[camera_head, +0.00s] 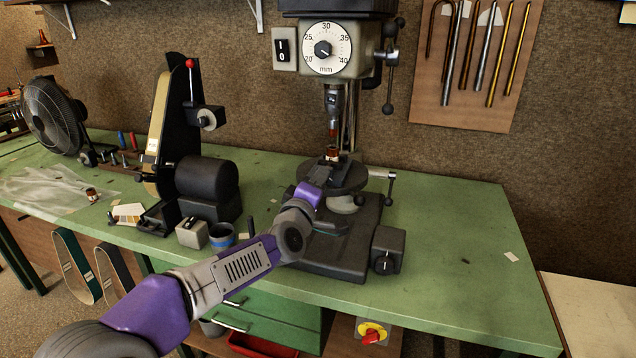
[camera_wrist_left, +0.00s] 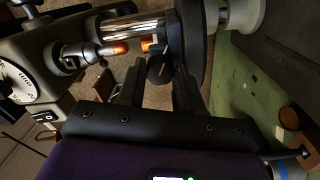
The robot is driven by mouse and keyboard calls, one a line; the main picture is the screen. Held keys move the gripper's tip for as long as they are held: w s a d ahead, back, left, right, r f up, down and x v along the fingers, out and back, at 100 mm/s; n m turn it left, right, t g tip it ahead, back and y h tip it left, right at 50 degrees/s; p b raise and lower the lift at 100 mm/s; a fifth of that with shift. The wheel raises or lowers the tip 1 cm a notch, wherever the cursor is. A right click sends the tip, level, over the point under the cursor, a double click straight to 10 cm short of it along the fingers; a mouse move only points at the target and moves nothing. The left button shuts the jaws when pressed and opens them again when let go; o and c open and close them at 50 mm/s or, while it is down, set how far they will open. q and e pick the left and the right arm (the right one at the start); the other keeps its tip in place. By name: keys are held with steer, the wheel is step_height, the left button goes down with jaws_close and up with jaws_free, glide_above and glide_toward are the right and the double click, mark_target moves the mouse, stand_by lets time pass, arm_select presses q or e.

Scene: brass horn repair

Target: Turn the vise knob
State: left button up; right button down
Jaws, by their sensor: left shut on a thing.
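The drill press (camera_head: 325,48) stands at the back of the green bench. Its round table (camera_head: 346,180) carries a small dark vise with an orange-brown piece (camera_head: 333,154) in it, under the drill tip. My left gripper (camera_head: 322,170) reaches the vise from the front. In the left wrist view, a dark round knob (camera_wrist_left: 160,70) shows between the two black fingers, and the gripper (camera_wrist_left: 158,82) is shut on it. An orange piece (camera_wrist_left: 147,44) shows just beyond the knob, facing the orange drill tip (camera_wrist_left: 119,48). In the head view my gripper hides the knob. My right gripper is not in view.
A belt sander (camera_head: 172,130) and a fan (camera_head: 52,112) stand to the left on the green bench (camera_head: 455,235). A blue-grey cup (camera_head: 221,236) stands near my arm. A crank handle (camera_head: 390,188) sticks out right of the drill table. The bench's right side is mostly clear.

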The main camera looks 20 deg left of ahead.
arm_select(q)
steer(key=shift+m, duration=1.2)
steer(key=o, duration=1)
steer(key=shift+o, duration=0.2)
steer(key=s, duration=0.7)
steer(key=shift+s+a+f+p, duration=0.2)
steer(key=shift+s+p, duration=0.1)
steer(key=shift+p, duration=0.1)
